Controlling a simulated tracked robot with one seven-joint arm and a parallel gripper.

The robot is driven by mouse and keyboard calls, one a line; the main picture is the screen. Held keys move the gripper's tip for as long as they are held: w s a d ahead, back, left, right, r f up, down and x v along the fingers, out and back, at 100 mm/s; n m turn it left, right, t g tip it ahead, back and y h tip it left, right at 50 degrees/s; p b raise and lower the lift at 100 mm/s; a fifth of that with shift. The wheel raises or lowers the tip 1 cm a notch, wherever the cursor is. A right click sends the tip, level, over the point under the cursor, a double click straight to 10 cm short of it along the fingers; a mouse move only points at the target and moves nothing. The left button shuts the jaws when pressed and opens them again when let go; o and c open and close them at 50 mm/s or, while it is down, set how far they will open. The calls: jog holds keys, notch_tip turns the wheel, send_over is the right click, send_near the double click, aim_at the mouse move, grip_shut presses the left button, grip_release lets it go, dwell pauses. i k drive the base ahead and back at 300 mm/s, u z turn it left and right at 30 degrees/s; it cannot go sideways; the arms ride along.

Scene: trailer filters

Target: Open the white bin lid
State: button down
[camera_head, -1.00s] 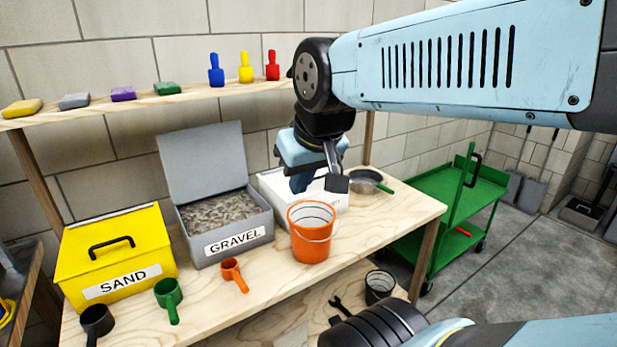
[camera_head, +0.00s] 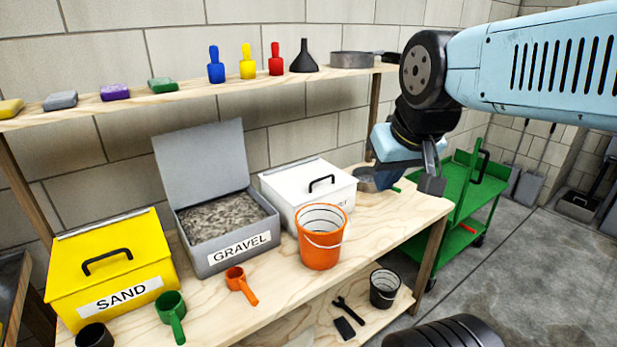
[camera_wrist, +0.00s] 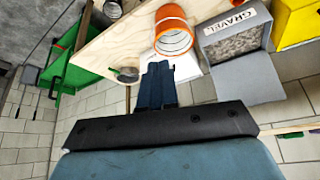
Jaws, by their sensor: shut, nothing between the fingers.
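The white bin (camera_head: 285,213) stands on the wooden bench, right of the gravel bin. Its white lid (camera_head: 300,185) is closed and has a black handle (camera_head: 322,184) on top. The orange bucket (camera_head: 320,255) stands in front of the bin and hides part of its front and label. My gripper (camera_head: 434,180) is in the air to the right of the bin, apart from it. In the wrist view its fingers (camera_wrist: 157,85) are together and empty, with the white bin (camera_wrist: 185,68) partly behind them.
The gravel bin (camera_head: 234,256) has its lid up. The yellow sand bin (camera_head: 75,290) is closed. A pan (camera_head: 366,180) sits at the bench's right end. Scoops lie along the front edge. A shelf above holds bottles and a funnel (camera_head: 304,58). A green cart (camera_head: 460,215) stands at the right.

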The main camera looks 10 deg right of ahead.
aim_at(299, 183)
jog(key=k, duration=1.2)
jog(key=z, duration=0.3)
jog(key=i, duration=1.8)
jog(key=u, duration=0.45)
